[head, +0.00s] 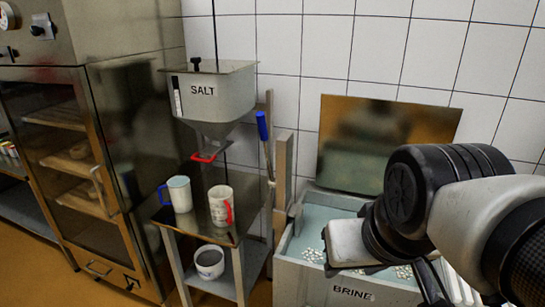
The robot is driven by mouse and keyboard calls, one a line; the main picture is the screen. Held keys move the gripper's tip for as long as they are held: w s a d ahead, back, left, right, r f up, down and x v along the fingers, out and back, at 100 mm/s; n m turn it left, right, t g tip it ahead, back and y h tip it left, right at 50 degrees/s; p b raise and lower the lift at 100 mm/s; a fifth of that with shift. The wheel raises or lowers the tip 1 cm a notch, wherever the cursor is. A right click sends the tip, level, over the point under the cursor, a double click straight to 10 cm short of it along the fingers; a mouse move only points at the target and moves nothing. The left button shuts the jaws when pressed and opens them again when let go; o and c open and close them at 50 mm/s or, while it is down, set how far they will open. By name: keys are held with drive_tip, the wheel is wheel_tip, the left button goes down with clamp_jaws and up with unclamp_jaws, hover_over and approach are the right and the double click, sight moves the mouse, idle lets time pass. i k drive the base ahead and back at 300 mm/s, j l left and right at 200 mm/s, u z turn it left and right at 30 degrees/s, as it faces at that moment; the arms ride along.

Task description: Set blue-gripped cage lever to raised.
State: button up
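The blue-gripped lever (262,126) stands nearly upright beside a wooden post, between the salt hopper and the brine tank. Its blue grip is at the top, and its thin metal rod runs down to the post's side, leaning slightly left at the top. The cage it belongs to cannot be made out clearly. My arm comes in from the right over the brine tank. The pale end of my arm, at my gripper (348,243), is to the right of and below the lever, clear of it. My fingers cannot be made out, so whether they are open is not clear.
The brine tank (345,292) lies under my arm, with a metal panel (385,145) behind it. The salt hopper (215,95) with a red handle hangs above a stand (170,222) bearing two mugs. A bowl (209,262) sits below. A glass-doored cabinet (75,150) is left.

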sight(260, 115)
drive_tip(key=i+j+z, duration=0.1)
drive_tip(key=j+z, duration=0.5)
drive_tip(key=z, duration=0.25)
drive_tip(key=i+j, duration=0.05)
